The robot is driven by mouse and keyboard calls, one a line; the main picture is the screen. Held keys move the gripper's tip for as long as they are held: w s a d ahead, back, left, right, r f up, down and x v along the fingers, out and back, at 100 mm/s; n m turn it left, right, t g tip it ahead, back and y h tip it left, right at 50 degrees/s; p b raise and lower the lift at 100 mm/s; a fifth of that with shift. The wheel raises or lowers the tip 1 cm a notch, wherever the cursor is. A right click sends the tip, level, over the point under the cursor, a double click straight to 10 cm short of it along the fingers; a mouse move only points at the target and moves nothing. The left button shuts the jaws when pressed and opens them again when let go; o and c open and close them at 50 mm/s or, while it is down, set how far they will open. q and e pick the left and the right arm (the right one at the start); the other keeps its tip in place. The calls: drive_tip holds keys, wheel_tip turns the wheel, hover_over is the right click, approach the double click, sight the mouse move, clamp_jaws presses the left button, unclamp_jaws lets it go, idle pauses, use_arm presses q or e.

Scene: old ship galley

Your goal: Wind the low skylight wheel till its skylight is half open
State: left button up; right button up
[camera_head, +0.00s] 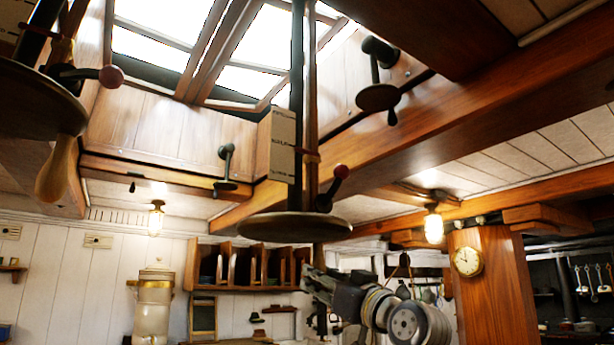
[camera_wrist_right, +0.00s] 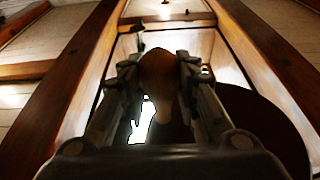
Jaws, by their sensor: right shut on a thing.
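The low skylight wheel (camera_head: 270,228) is a flat dark disc on a vertical shaft (camera_head: 297,90) in the middle of the head view. A red-knobbed lever (camera_head: 341,172) sits just above it. A pale marked card (camera_head: 283,146) stands beside the shaft, its print too small to read. My right gripper (camera_head: 312,277) is just under the disc's right side. In the right wrist view, its fingers are shut around the wheel's wooden handle (camera_wrist_right: 159,72). The skylight (camera_head: 240,45) shows bright panes overhead; its exact opening is hard to tell. My left gripper is out of view.
Another disc wheel (camera_head: 35,100) with a hanging wooden handle (camera_head: 60,168) is at the left. Smaller cranks (camera_head: 226,170) and (camera_head: 377,95) hang from the skylight's surround. A wooden beam (camera_head: 440,135) crosses overhead. A post with a clock (camera_head: 467,261) stands at the right.

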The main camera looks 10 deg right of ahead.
drive_tip(key=shift+r, duration=0.1)
drive_tip(key=w+a+p, duration=0.1)
drive_tip(key=a+p, duration=0.1)
drive_tip(key=a, duration=0.8)
drive_tip(key=shift+w+p, duration=0.3)
drive_tip(key=shift+w, duration=0.1)
drive_tip(key=o, duration=1.4)
drive_tip(key=b+v, duration=0.3)
drive_tip(key=v, duration=0.2)
drive_tip(key=b+v, duration=0.4)
drive_tip(key=v, duration=0.2)
drive_tip(key=shift+d+b, duration=0.25)
drive_tip(key=shift+b, duration=0.05)
